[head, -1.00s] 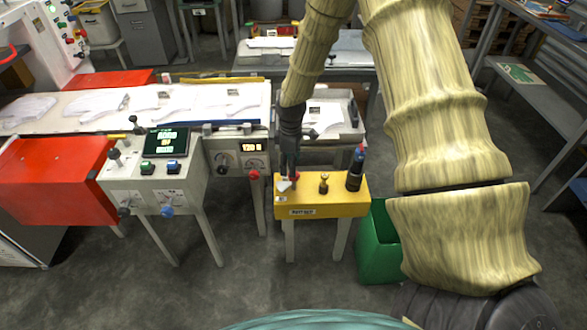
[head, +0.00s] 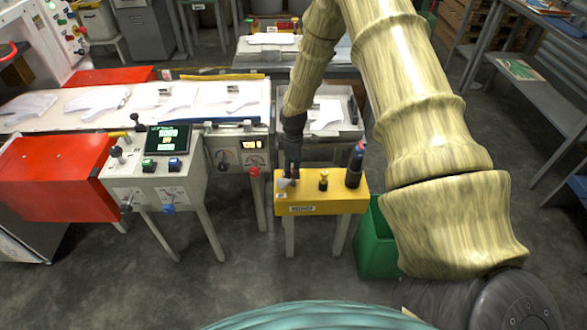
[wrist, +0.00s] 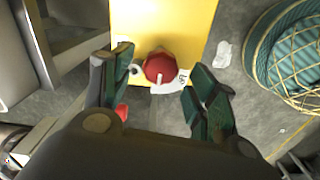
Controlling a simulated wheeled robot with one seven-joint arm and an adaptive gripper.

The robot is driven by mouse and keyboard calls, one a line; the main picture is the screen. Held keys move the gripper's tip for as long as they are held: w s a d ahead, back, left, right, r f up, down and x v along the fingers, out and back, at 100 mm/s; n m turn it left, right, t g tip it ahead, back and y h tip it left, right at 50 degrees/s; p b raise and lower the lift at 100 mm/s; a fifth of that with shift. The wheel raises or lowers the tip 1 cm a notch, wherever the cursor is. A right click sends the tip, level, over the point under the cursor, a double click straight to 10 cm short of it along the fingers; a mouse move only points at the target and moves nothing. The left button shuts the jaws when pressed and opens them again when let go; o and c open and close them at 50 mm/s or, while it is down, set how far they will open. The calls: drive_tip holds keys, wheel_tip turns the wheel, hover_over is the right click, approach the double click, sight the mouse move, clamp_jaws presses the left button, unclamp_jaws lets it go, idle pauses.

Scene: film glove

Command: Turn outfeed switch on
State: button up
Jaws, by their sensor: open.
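A red rotary knob (wrist: 160,68) with a white pointer sits on a pale dial plate on a yellow box top in the wrist view. It appears to be the outfeed switch. Its pointer points down in the picture, and its small lettering is too small to read. My gripper (wrist: 163,98) is open, with one green-padded finger on each side of the knob; I cannot tell if either touches it. In the head view my gripper (head: 290,176) points down at the left end of the yellow box (head: 340,202) and hides the knob.
A brass-coloured peg (head: 323,180) and a dark bottle-like part (head: 355,166) stand on the same box. A control panel (head: 162,172) and a red-knobbed conveyor end (head: 253,171) are close on the left. A green bin (head: 374,245) stands on the right.

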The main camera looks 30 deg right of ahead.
drive_tip(key=shift+f, duration=1)
drive_tip(key=c, duration=1)
